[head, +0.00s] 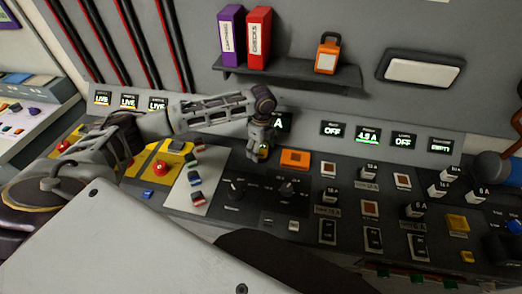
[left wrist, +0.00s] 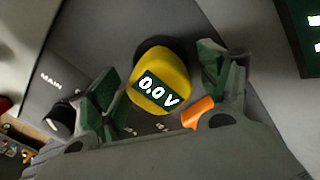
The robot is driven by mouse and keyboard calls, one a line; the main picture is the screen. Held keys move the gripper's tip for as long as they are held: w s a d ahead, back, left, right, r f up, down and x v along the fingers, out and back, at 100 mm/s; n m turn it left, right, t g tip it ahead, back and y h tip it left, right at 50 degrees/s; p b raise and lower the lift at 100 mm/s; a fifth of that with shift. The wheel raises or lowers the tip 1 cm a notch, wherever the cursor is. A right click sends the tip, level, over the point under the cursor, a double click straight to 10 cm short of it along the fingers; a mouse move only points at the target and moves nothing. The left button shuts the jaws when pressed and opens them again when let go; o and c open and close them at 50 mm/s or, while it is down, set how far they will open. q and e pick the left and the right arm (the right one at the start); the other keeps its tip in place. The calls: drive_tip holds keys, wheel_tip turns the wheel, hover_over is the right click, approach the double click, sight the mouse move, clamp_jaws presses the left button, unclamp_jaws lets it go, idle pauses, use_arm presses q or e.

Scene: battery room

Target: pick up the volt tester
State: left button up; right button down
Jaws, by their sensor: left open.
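The volt tester (left wrist: 160,80) is yellow, with a green display reading "0.0 V". In the left wrist view it lies between the two fingers of my left gripper (left wrist: 160,95), which is open with a gap on either side of it. In the head view my left gripper (head: 262,150) points down over the console, and it mostly hides the tester, with only a little yellow showing beneath. I cannot tell whether a finger touches it. My right gripper is not in view.
An orange block (head: 295,159) sits just right of the left gripper. Knobs, switches and breakers cover the console. A shelf (head: 290,76) behind holds a purple binder (head: 231,36), a red binder (head: 259,38) and an orange padlock (head: 327,56).

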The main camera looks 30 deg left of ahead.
use_arm(q)
drive_tip(key=shift+f, duration=0.1)
drive_tip(key=shift+c, duration=0.4)
drive_tip(key=c, duration=1.1)
drive_tip(key=shift+r, duration=5.05)
drive_tip(key=o, duration=0.4)
drive_tip(key=shift+c, duration=1)
